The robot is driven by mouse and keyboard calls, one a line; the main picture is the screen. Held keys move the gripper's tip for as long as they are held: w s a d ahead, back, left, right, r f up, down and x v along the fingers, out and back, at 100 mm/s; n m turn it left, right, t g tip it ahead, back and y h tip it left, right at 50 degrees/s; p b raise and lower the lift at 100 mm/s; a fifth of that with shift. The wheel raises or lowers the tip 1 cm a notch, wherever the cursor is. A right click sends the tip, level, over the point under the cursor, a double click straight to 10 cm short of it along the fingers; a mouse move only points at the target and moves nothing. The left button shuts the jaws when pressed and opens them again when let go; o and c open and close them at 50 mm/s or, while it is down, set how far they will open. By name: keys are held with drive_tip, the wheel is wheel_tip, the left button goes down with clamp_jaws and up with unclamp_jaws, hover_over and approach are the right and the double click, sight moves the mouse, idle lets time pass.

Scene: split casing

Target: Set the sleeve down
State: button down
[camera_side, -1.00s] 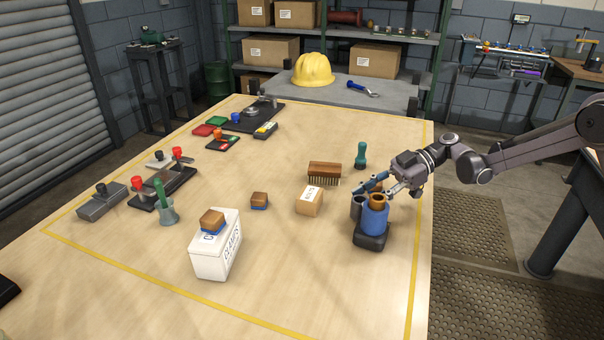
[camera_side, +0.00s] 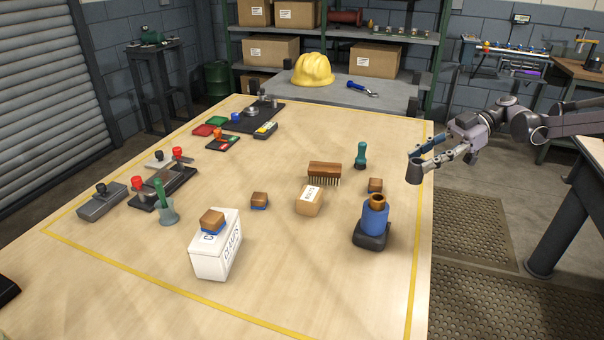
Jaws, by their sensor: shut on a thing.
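The sleeve (camera_side: 414,173) is a short dark grey cylinder, held roughly upright at the tips of my gripper (camera_side: 420,160). My gripper is shut on it near the table's right edge. The sleeve looks raised above the table, but its exact height is hard to judge. The blue casing part (camera_side: 374,219) with a copper-brown core (camera_side: 377,201) stands on a dark base (camera_side: 371,241), in front and to the left of the sleeve and apart from it.
A white box (camera_side: 216,258) is at the front. The table's right front strip (camera_side: 400,290) is clear.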

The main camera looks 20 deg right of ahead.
drive_tip(key=w+d+m+t+h, duration=0.2)
drive_tip(key=w+d+m+t, duration=0.3)
drive_tip(key=d, duration=0.5)
drive_tip(key=w+d+m+t+h, duration=0.35)
drive_tip(key=w+d, duration=0.25)
drive_tip(key=d, duration=0.5)
drive_tip(key=shift+t+y, duration=0.25)
drive_tip(key=shift+y, duration=0.2)
drive_tip(key=x, duration=0.4)
drive_tip(key=f+x, duration=0.1)
drive_tip(key=x, duration=0.3)
drive_tip(key=s+x, duration=0.1)
drive_tip(key=x, duration=0.3)
drive_tip(key=shift+w+a+f, duration=0.2)
drive_tip(key=shift+a+f, duration=0.2)
drive_tip(key=shift+f, duration=2.05)
drive_tip(key=shift+f, duration=0.15)
drive_tip(key=c, duration=0.9)
unclamp_jaws()
